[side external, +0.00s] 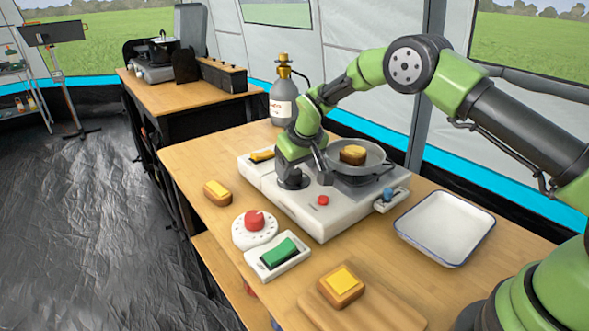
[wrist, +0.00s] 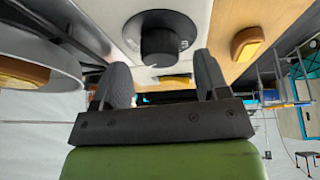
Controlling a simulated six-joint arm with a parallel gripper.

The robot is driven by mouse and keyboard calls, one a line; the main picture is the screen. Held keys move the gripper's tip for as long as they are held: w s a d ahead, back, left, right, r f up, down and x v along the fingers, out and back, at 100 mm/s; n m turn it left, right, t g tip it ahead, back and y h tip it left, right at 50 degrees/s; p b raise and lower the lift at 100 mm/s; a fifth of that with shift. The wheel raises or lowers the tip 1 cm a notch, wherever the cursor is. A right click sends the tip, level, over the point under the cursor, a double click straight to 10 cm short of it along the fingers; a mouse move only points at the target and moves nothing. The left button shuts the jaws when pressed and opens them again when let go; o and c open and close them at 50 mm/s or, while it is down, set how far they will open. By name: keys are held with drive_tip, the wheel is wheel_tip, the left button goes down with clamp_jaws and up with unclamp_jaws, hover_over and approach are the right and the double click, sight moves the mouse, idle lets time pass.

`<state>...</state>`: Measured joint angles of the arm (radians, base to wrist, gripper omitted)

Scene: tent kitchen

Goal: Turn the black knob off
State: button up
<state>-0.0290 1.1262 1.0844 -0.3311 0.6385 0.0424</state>
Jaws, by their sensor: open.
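The black knob (side external: 291,179) stands on the near-left part of the white stove (side external: 325,222). The gripper is open and holds nothing. I cannot tell whether a finger touches the knob, or read its setting.
A pan (side external: 375,171) with toast sits on the burner, right beside my gripper. The stove also has a yellow switch (side external: 262,155), a red button (side external: 323,200) and a blue control (side external: 388,194). A red-knobbed timer (side external: 254,221), green switch (side external: 279,252) and white tray (side external: 446,228) stand around.

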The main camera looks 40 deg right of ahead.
drive_tip(key=shift+x, duration=1)
drive_tip(key=c, duration=0.9)
drive_tip(key=shift+m, duration=0.3)
drive_tip(key=shift+w+m+g+h, duration=0.1)
drive_tip(key=shift+m+g+h, duration=0.35)
drive_tip(key=shift+m, duration=0.85)
drive_tip(key=shift+m+g+h, duration=0.15)
drive_tip(key=shift+m+h, duration=0.5)
drive_tip(key=shift+m, duration=0.65)
